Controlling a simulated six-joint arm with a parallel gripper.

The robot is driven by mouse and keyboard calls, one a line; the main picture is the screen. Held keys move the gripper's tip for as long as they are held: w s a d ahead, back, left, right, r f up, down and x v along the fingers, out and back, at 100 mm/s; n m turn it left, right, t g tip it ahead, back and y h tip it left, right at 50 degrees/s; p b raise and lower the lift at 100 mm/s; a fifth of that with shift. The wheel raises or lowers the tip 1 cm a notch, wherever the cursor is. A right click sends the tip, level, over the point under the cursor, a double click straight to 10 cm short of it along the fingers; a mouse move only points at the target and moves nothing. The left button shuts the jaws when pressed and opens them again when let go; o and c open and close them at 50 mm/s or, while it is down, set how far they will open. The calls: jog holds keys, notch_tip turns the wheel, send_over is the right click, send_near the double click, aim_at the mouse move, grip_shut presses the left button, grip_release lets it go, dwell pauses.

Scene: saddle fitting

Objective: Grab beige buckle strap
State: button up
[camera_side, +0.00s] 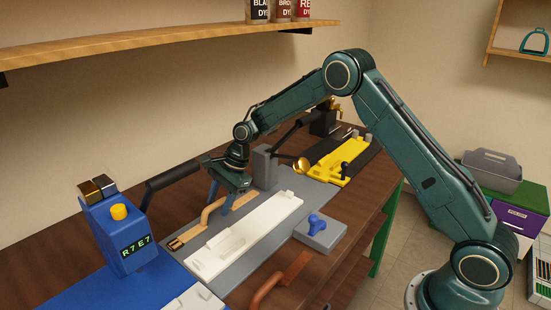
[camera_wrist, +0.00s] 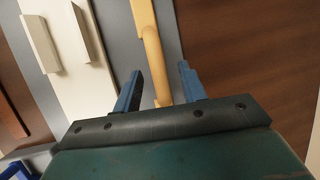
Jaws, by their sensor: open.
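The beige buckle strap (camera_side: 206,218) lies on a grey mat (camera_side: 270,219) on the bench, with a dark-and-brass buckle (camera_side: 176,243) at its near left end and a raised bend partway along. My gripper (camera_side: 225,199) is above the strap's farther part, pointing down. In the wrist view the strap (camera_wrist: 151,45) runs between the two blue fingers of my open gripper (camera_wrist: 160,70). The fingers stand apart on either side of it, with visible gaps. The strap's lower end in that view is hidden by the gripper body.
A long white fixture (camera_side: 245,236) lies beside the strap. A blue device (camera_side: 121,232) with a yellow button and display stands at the left. A grey block with a blue knob (camera_side: 318,225) is at the right. A yellow fixture (camera_side: 337,161) is farther back. A shelf (camera_side: 150,41) hangs above.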

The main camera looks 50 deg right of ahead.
jog(key=shift+w+a+f, duration=0.1)
jog(key=shift+a+f, duration=0.15)
jog(key=shift+f, duration=0.35)
grip_shut()
